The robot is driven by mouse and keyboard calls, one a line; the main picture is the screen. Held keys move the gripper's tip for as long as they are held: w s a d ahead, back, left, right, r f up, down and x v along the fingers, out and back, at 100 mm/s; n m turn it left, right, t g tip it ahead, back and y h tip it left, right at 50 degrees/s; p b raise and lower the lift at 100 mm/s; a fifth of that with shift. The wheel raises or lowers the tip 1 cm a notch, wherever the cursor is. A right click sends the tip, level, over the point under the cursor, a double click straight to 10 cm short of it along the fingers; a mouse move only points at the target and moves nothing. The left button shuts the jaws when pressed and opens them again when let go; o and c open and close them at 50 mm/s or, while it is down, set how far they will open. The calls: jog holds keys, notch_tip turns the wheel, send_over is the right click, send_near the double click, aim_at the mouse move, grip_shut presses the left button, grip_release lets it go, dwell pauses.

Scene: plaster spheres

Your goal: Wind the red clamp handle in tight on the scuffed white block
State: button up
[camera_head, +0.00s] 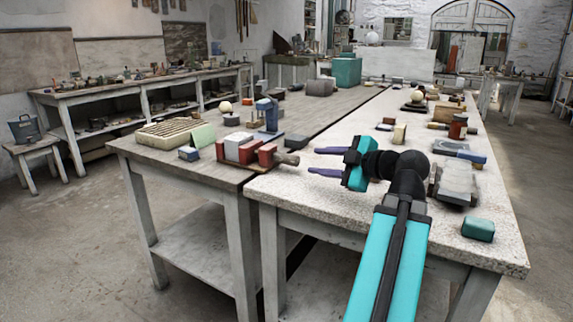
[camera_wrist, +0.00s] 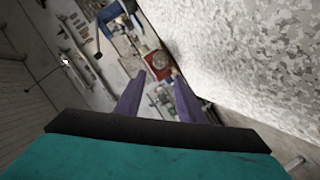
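The clamp stands at the front edge of the wooden table, with a red jaw (camera_head: 267,154) on the right and red at its left end. The white block (camera_head: 239,147) sits between them; its scuffs are too small to make out. The handle (camera_head: 286,159) sticks out to the right and looks dull brown-red. My gripper (camera_head: 314,161) is open and empty, its two purple fingers pointing left, a little short of the handle's end. In the wrist view the red clamp end (camera_wrist: 157,64) shows beyond the open fingertips (camera_wrist: 158,77).
A blue upright tool (camera_head: 268,115) stands behind the clamp. A grey block (camera_head: 296,140) lies behind the handle. The speckled tabletop (camera_head: 300,190) below my gripper is clear.

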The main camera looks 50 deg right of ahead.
aim_at(286, 159)
jog(key=shift+w, duration=0.1)
jog(key=shift+b+x, duration=1.45)
jog(key=shift+x, duration=5.35)
jog(key=c, duration=0.8)
jog(key=shift+a, duration=0.2)
